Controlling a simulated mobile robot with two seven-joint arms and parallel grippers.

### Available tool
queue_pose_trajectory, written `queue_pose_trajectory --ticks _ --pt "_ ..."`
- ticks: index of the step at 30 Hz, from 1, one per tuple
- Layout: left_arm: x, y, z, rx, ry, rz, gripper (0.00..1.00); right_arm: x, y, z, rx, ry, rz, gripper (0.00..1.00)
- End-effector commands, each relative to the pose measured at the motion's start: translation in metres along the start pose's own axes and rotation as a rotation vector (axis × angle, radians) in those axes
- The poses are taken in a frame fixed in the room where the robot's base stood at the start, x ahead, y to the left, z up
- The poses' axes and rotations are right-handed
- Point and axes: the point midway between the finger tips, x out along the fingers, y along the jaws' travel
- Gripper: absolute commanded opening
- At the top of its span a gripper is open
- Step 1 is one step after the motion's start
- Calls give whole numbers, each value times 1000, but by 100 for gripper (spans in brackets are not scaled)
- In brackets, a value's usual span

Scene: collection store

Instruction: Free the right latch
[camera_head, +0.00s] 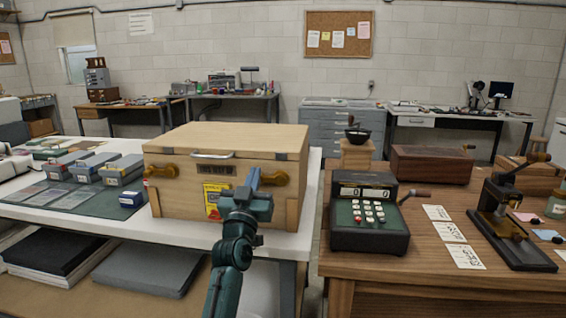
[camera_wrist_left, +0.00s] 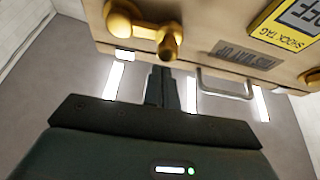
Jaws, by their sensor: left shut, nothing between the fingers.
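The wooden crate (camera_head: 225,139) stands shut on the white table, with a brass latch at each end of its front. The right latch (camera_head: 278,179) is a brass turning lever lying roughly level. It shows large in the left wrist view (camera_wrist_left: 146,28), which is upside down. The left latch (camera_head: 160,171) also lies roughly level. My left gripper (camera_head: 254,178) is shut and empty in front of the crate, just left of the right latch. In the wrist view its fingertips (camera_wrist_left: 163,75) appear close to the latch's knob; I cannot tell whether they touch. My right gripper is out of view.
A yellow shock tag (camera_head: 213,201) and a metal handle (camera_head: 212,155) are on the crate's front. Small grey boxes (camera_head: 92,168) stand left on a green mat. A cash register (camera_head: 368,222) stands on the wooden table to the right. A gap separates the two tables.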

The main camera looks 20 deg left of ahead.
Motion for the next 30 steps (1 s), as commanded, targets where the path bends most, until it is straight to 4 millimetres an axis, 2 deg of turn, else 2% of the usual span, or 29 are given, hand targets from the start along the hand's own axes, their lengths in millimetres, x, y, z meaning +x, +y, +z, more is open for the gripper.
queue_pose_trajectory --ticks 3,30 --pt "-1 -1 3 -69 -1 -32 0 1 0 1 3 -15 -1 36" --pt "-5 -4 10 -60 0 -29 0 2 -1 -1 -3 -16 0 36"
